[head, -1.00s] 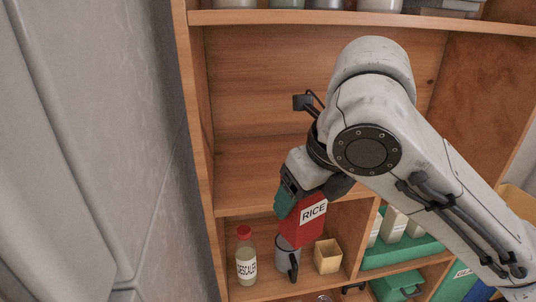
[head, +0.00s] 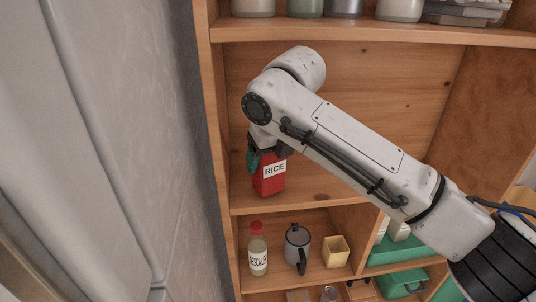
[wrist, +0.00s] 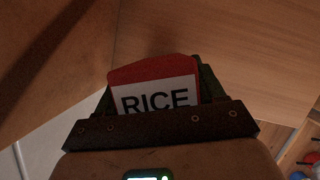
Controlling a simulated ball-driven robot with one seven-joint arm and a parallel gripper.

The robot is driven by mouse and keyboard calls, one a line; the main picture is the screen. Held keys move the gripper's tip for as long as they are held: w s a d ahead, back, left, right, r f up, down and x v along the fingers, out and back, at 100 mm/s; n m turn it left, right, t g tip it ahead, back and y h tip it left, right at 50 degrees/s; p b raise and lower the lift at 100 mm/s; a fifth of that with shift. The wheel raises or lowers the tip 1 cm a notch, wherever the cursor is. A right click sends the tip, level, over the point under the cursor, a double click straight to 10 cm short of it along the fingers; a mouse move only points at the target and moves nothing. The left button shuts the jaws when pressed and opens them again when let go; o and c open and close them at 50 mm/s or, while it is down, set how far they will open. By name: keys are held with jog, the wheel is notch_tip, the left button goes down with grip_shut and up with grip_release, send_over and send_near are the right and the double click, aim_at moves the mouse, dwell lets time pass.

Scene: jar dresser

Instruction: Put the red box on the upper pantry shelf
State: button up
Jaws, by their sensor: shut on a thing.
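The red box (head: 269,181) carries a white RICE label and is upright. My gripper (head: 264,160) is shut on its upper part. In the head view the box is at the left end of the upper pantry shelf (head: 325,195), close to the left side wall. Its lower end appears at shelf level; I cannot tell if it touches the board. In the wrist view the box (wrist: 150,75) shows between the fingers, with wood panels beyond it.
Below stand a descaler bottle (head: 257,250) with a red cap, a grey mug (head: 298,246) and a tan open box (head: 336,252). Green crates (head: 405,250) are at lower right. Jars (head: 400,8) line the top board. The upper shelf right of the box looks bare.

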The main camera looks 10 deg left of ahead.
jog(key=shift+w+f+p, duration=0.1)
jog(key=shift+f+p, duration=0.15)
jog(key=shift+p, duration=0.1)
jog(key=shift+f, duration=0.1)
jog(key=o, duration=1.4)
jog(key=shift+c, duration=0.2)
jog(key=shift+s+d+r+b, duration=0.1)
jog(key=shift+s+r+b, duration=0.1)
jog(key=shift+r+b, duration=0.4)
jog(key=s+d+b, duration=0.4)
jog(key=s+d, duration=0.3)
jog(key=s, duration=0.2)
jog(key=shift+s+d, duration=0.2)
jog(key=shift+d, duration=0.1)
